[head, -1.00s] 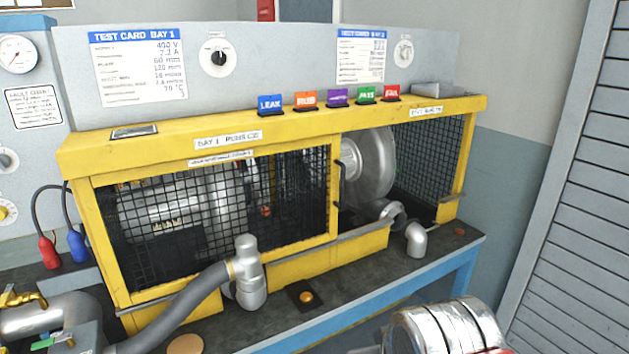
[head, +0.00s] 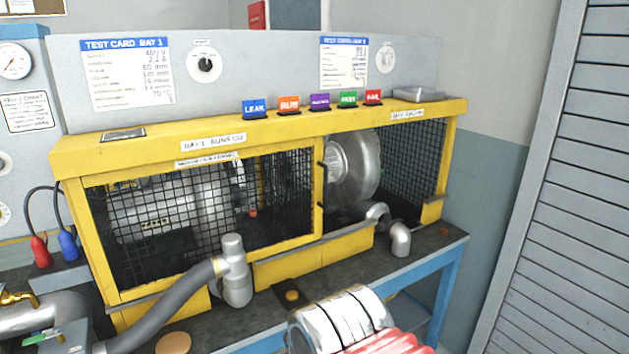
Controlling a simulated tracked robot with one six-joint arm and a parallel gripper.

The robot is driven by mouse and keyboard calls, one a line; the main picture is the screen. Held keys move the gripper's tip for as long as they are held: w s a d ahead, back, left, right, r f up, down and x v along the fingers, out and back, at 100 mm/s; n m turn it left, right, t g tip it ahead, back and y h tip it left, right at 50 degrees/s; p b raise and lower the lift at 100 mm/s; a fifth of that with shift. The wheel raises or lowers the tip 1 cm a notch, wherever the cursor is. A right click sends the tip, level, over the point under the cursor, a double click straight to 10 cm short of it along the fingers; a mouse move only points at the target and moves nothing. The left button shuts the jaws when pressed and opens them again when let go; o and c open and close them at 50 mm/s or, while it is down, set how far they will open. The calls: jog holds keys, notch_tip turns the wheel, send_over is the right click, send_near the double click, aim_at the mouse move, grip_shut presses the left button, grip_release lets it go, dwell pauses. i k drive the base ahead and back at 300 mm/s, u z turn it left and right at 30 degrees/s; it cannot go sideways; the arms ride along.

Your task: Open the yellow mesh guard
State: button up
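The yellow mesh guard (head: 313,191) is a yellow-framed panel of black wire mesh. It covers the left part of the yellow enclosure's front, in the head view. A dark upright handle (head: 322,186) sits at its right edge. Behind the mesh is a silver machine (head: 150,215), partly hidden. To the right of the guard the front is uncovered, and a round silver blower housing (head: 365,172) shows there without mesh in front. My gripper is out of view; only a silver and red part of my arm shows at the bottom, in front of the bench.
A grey hose with a silver elbow (head: 234,270) stands before the guard's lower middle. Another silver elbow (head: 400,240) is on the bench at right. A yellow round button (head: 292,295) lies near the front edge. Coloured tags, including a blue one (head: 255,108), line the enclosure top.

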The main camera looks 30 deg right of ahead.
aim_at(76, 186)
jog(key=z, duration=0.05)
jog(key=i, duration=1)
jog(key=u, duration=0.05)
